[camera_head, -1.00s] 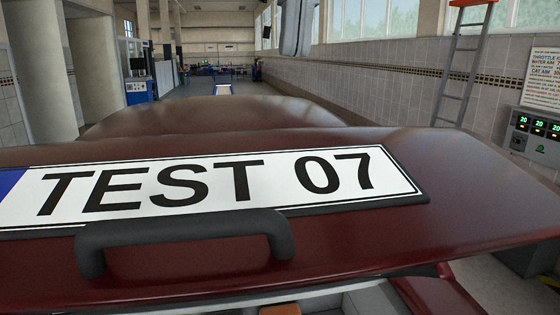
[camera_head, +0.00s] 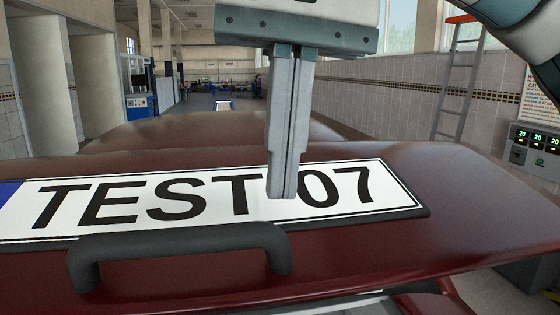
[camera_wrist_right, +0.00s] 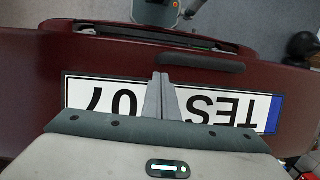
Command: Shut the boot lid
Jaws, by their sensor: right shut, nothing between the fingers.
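The dark red boot lid (camera_head: 460,215) is raised and fills the lower part of the head view. It carries a white number plate (camera_head: 235,200) reading TEST 07 and a black bar handle (camera_head: 180,245) below the plate. My right gripper (camera_head: 283,195) points down, its two fingers together and empty. Its tips overlap the plate between TEST and 07; I cannot tell whether they touch it. In the right wrist view, the fingers (camera_wrist_right: 158,76) lie over the plate (camera_wrist_right: 90,92), with the handle (camera_wrist_right: 200,61) beyond their tips. My left gripper is not in view.
A ladder (camera_head: 458,90) leans by the right wall, near a control box with green displays (camera_head: 535,145). A blue cabinet (camera_head: 140,100) stands at the back left. An open hall floor stretches behind the car.

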